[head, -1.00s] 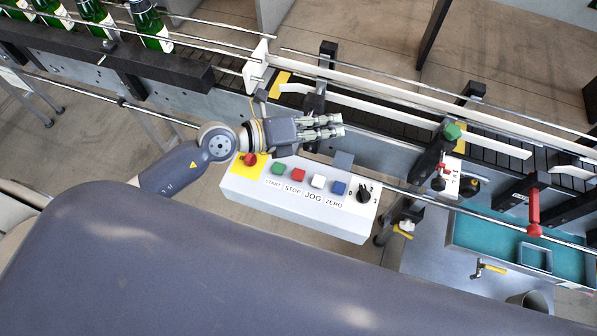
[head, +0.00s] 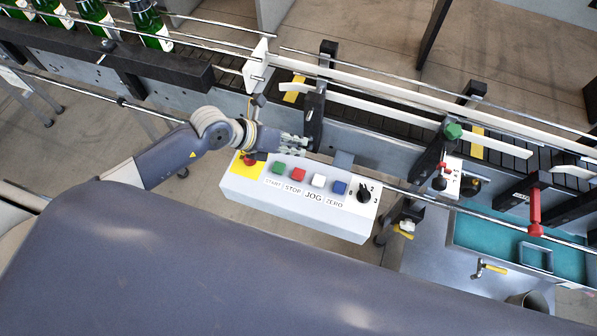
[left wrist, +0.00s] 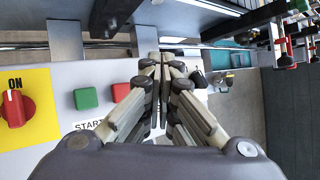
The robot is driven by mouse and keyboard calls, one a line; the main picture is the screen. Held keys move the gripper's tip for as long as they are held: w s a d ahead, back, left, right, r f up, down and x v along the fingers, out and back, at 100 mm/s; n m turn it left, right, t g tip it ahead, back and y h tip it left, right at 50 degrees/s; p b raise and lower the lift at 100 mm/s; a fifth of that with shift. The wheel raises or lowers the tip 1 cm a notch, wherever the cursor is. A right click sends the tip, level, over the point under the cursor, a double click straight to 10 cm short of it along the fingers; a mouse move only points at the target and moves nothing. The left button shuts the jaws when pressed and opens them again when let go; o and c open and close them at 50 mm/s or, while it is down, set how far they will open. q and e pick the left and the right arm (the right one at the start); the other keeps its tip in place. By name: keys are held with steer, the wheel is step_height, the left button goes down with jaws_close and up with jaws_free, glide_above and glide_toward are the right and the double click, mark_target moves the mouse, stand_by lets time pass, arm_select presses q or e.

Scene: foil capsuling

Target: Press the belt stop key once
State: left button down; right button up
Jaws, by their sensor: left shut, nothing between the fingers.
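The control box (head: 290,205) carries a row of keys: green START (head: 278,168), red STOP (head: 298,174), white JOG (head: 318,181) and blue ZERO (head: 339,187). My left gripper (head: 305,146) is shut and empty, just behind the row near the green and red keys in the head view. In the left wrist view the red STOP key (left wrist: 121,92) shows just left of the shut fingers (left wrist: 166,62), partly covered by one finger. The green START key (left wrist: 86,98) is further left. I cannot tell whether the fingertips touch the box. My right gripper is not in view.
The conveyor belt (head: 400,115) with its rails runs behind the box. Green bottles (head: 150,25) stand at the upper left. A red rotary switch (left wrist: 16,108) on a yellow plate is beside the keys. A black selector knob (head: 364,193) is at the box's right end.

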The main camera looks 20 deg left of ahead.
arm_select(q)
steer(key=b, duration=0.6)
glide_above(297, 171)
step_height(297, 171, down, 8)
steer(key=shift+r, duration=0.2)
steer(key=shift+w+f+b, duration=0.1)
steer(key=shift+f+b, duration=0.3)
steer(key=shift+b, duration=0.05)
stand_by(0.5)
steer(key=shift+f, duration=0.4)
steer(key=shift+f+b, duration=0.5)
steer(key=shift+f, duration=0.1)
stand_by(0.6)
steer(key=shift+r, duration=0.1)
steer(key=shift+r+p, duration=0.9)
steer(key=shift+p, duration=0.05)
